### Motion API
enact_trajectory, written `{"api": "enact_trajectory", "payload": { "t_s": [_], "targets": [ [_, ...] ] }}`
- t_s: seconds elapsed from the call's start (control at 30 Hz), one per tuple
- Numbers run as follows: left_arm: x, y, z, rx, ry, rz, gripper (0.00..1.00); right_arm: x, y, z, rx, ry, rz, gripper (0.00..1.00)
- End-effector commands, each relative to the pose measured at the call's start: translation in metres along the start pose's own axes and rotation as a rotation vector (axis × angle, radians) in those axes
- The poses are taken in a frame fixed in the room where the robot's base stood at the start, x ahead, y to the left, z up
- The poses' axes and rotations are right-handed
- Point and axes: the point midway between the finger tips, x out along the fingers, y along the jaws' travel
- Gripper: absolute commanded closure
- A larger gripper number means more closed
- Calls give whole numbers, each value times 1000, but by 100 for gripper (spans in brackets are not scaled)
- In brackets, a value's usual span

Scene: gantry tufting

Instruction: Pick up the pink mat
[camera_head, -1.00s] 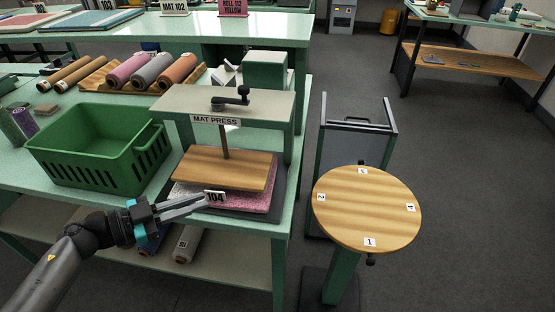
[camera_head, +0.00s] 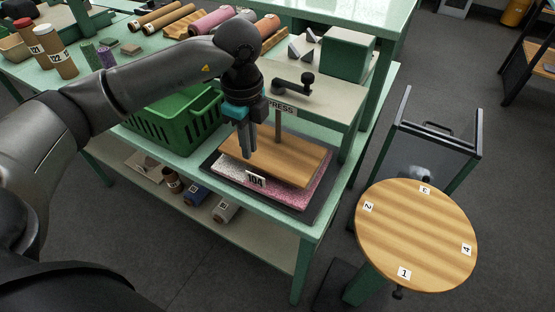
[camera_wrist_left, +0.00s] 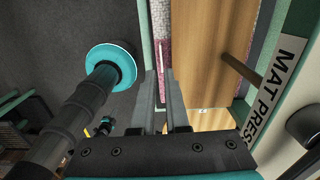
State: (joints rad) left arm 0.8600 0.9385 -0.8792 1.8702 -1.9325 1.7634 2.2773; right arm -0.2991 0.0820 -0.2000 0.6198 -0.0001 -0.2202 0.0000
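The pink mat (camera_head: 288,196), mottled white and pink with a 104 tag (camera_head: 256,180) at its front, lies on the mat press's dark base. The press's wooden plate (camera_head: 280,155) covers most of it, so only its front and side edges show. My left gripper (camera_head: 247,154) points down just beside the plate's front left part, above the mat's tagged side. Its fingers stand a narrow gap apart with nothing seen held. In the left wrist view the fingers (camera_wrist_left: 161,85) point towards the mat's edge strip (camera_wrist_left: 164,52), left of the plate. My right gripper is out of view.
The press's beam and crank handle (camera_head: 294,84) stand close behind my left gripper. A green basket (camera_head: 185,125) is left of the press.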

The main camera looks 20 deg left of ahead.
Motion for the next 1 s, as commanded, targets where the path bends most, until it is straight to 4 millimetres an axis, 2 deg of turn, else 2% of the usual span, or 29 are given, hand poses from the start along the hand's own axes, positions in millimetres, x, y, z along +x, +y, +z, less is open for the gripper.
{"api": "enact_trajectory", "payload": {
  "t_s": [0.03, 0.2, 0.43, 0.7, 1.0],
  "targets": [
    [13, 0, 0, -1, 1, 4, 88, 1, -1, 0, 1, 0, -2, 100],
    [39, 0, -1, 1, 3, 2, 88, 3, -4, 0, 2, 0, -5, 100],
    [54, 0, -2, 2, 3, 1, 88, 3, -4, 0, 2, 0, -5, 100],
    [93, 0, -5, 1, 4, 2, 88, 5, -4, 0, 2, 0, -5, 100],
    [99, -1, -5, 2, 4, -1, 88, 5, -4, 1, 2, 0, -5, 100]
  ]
}}
